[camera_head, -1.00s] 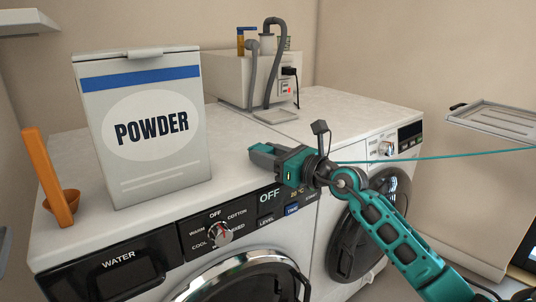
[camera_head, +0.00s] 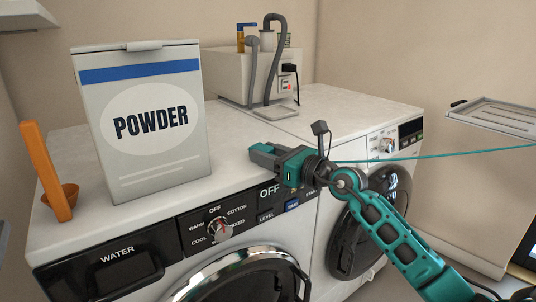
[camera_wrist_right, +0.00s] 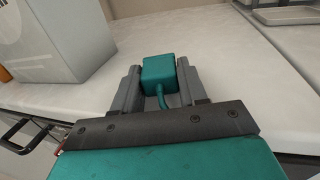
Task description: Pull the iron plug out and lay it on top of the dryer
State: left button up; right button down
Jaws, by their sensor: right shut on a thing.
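My right gripper (camera_head: 264,153) is shut on a teal block-shaped plug with a teal cord. In the right wrist view the plug (camera_wrist_right: 159,73) sits between the two grey fingers (camera_wrist_right: 158,85), its cord bending back toward the palm. The gripper is over the front part of the left machine's white top; whether the plug touches the top is unclear. The right-hand white machine (camera_head: 345,122), with a dark round door, appears to be the dryer. A grey box (camera_head: 228,78) at the back has a socket panel (camera_head: 287,86) holding a black plug (camera_head: 290,68). My left gripper is not visible.
A tall POWDER box (camera_head: 150,160) stands on the left machine (camera_head: 80,235), beside an orange scoop (camera_head: 45,170). A teal cord (camera_head: 430,157) stretches right toward a grey ironing-board-like surface (camera_head: 495,117).

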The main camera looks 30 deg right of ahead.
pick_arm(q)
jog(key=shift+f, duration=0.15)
pick_arm(e)
jog(key=shift+a+f, duration=0.1)
jog(key=shift+f, duration=0.45)
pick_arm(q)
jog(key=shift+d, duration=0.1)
pick_arm(e)
jog(key=c, duration=0.5)
grip_release()
jog(key=shift+f, duration=0.1)
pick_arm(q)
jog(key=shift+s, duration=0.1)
pick_arm(e)
jog(key=shift+s, duration=0.3)
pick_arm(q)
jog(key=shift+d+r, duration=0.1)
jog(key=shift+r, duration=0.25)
pick_arm(e)
jog(key=v, duration=0.8)
jog(key=r+v, duration=0.1)
jog(key=v, duration=0.3)
jog(key=shift+s+d, duration=0.15)
jog(key=shift+d, duration=0.15)
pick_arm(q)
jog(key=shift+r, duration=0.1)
